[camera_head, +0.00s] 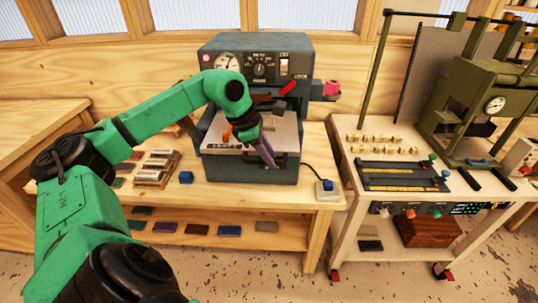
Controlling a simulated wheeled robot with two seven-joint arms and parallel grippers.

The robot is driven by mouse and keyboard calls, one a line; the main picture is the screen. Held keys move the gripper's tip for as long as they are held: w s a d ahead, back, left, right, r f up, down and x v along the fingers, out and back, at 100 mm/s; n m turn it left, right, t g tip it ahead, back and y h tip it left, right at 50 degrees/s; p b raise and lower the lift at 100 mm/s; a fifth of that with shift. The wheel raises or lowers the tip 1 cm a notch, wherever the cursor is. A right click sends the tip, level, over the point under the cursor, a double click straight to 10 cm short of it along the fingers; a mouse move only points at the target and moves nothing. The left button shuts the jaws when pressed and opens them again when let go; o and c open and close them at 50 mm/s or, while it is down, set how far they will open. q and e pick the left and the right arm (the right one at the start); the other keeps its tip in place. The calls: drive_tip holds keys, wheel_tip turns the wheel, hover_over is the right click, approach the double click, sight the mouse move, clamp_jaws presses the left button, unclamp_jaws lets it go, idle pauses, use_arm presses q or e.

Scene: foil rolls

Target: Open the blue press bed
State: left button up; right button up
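The blue-grey press (253,46) stands on the wooden bench at the centre, with a gauge, a dial and a switch on its upper front. Its light metal bed (214,137) shows low in the front opening, above a dark blue front face (222,170). My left arm reaches in from the left and hides part of the bed and opening. My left gripper (266,154) has purple fingers pointing down at the bed's front edge, by a dark handle (283,158). Whether the fingers touch or grip the handle cannot be told. My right gripper is not in view.
A cart (345,215) with brass parts and an olive press (490,100) stands farther right.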

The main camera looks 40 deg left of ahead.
use_arm(q)
drive_tip(key=shift+s+a+r, duration=0.15)
drive_tip(key=shift+r, duration=0.2)
drive_tip(key=v, duration=1.3)
drive_tip(key=shift+r, duration=0.35)
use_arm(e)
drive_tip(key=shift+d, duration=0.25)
use_arm(q)
drive_tip(key=shift+s, duration=0.1)
